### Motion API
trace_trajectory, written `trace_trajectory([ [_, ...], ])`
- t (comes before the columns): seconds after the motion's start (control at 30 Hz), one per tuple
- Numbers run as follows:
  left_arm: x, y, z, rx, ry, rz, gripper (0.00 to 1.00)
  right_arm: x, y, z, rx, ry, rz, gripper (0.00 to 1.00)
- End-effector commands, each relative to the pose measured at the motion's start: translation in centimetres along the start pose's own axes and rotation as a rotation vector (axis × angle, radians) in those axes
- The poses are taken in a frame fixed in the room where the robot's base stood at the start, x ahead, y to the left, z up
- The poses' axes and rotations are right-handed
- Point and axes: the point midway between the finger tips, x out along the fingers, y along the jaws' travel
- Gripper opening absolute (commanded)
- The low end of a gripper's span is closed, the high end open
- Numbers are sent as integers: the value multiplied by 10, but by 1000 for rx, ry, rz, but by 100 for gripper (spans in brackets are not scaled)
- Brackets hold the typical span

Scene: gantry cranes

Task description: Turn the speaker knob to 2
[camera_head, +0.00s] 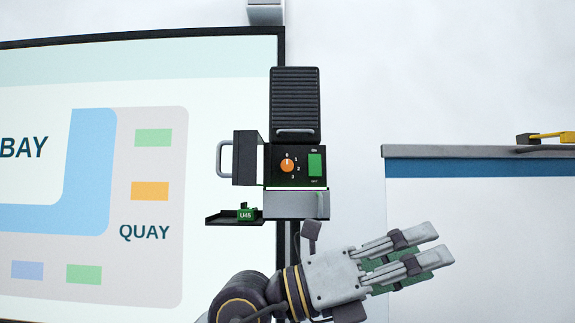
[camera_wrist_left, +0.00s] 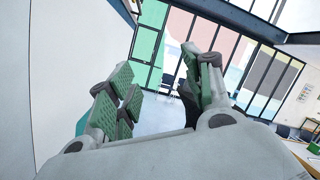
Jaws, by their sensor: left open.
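The speaker knob (camera_head: 287,165) is a small orange dial on a black panel. The marks 0, 1, 2 and 3 stand around it, with 0 at the top and 2 at the right; its light pointer line seems to be near 0, but it is too small to be sure. My left gripper (camera_head: 432,246) is below and to the right of the knob, apart from it, pointing right. It is open and empty; its green-padded fingers also show in the left wrist view (camera_wrist_left: 165,88). My right gripper is not in view.
A green switch (camera_head: 315,164) sits right of the knob. A black ribbed box (camera_head: 295,98) is above, and a grey-handled door (camera_head: 240,158) stands out at left. A small tray (camera_head: 222,217) holds a green U45 piece (camera_head: 246,212). A shelf edge (camera_head: 470,151) is at right.

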Motion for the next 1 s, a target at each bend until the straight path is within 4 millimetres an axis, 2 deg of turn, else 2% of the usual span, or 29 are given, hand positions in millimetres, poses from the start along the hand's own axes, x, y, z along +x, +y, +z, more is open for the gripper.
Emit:
trace_trajectory([
  [0.27,14,21,-10,188,159,204,51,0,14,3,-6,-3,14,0],
  [0.47,14,40,-4,315,241,374,51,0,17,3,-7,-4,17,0],
  [0.77,1,65,26,493,306,658,51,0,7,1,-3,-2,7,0],
  [1.0,-20,73,67,622,300,903,51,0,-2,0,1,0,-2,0],
])
